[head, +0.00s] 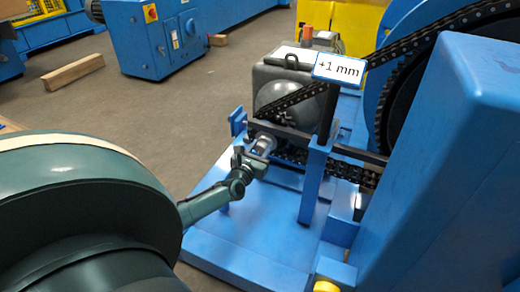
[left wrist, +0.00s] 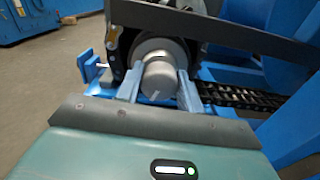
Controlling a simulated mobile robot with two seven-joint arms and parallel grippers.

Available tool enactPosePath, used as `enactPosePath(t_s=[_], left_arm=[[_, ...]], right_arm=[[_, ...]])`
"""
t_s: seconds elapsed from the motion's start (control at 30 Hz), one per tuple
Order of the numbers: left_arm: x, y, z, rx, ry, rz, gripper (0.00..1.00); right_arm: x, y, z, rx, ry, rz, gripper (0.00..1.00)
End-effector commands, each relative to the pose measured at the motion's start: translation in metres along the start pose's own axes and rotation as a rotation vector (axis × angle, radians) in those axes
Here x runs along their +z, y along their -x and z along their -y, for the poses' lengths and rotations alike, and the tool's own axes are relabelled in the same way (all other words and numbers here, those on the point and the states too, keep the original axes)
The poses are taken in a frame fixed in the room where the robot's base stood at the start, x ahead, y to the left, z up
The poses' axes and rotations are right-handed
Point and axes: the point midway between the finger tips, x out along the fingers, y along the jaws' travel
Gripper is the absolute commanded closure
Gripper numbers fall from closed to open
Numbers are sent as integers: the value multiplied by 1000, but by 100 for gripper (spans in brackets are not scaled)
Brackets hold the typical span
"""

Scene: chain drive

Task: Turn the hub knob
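The hub knob (left wrist: 160,82) is a silver-grey cylinder with a small white mark on its face, in front of a larger round hub (left wrist: 158,50). My left gripper (left wrist: 160,90) has one finger on each side of the knob, with no clear gap on either side, so it looks shut on it. In the head view my left gripper (head: 251,160) reaches the small grey knob (head: 265,143) beside the chain from the front left. The gripper partly hides the knob there. My right gripper is not in view.
A white sign reading "+1 mm" (head: 339,68) stands above the blue frame post (head: 314,185). The chain (head: 330,165) runs right towards a large chain wheel. A tall blue housing (head: 440,160) fills the right side. Open floor (head: 130,115) lies at the left.

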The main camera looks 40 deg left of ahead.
Motion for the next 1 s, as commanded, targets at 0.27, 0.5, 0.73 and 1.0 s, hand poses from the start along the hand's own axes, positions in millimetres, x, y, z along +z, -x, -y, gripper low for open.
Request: enactPosePath(t_s=[0.27, 0.5, 0.73, 1.0], left_arm=[[0, 0, 0, 0, 0, 0, 86], [0, 0, 1, 1, -166, 0, 86], [-1, 0, 1, 1, -403, 0, 86], [-1, 0, 2, 0, -439, 0, 86]], right_arm=[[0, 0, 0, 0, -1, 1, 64], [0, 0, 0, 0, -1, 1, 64], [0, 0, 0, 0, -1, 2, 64], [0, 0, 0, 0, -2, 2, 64]])
